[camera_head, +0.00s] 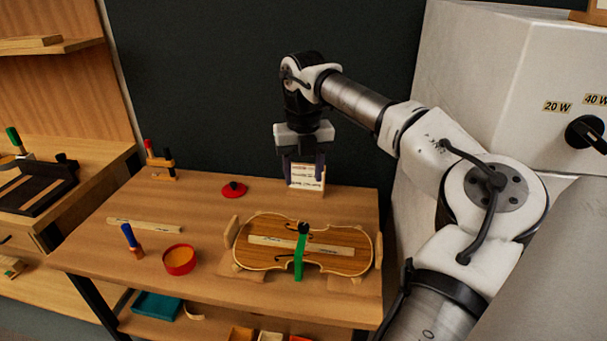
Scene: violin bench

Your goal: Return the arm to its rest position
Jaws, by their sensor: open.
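My arm reaches over the bench from the right. My gripper (304,168) hangs pointing down above the back of the bench, behind the violin body. Its fingers are apart, in front of or around a small label card (306,177); I cannot tell whether they touch it. The violin body (262,226) lies flat on the bench (90,252), with a light wooden strip (263,240) along it and a green clamp (298,262) across its middle.
A red pot (179,262), a blue-handled brush (128,236), a wooden strip (144,225), a red lid (234,189) and a small clamp (160,163) stand or lie on the bench. A large white cabinet (470,70) stands at right. A dark wall (220,90) is behind.

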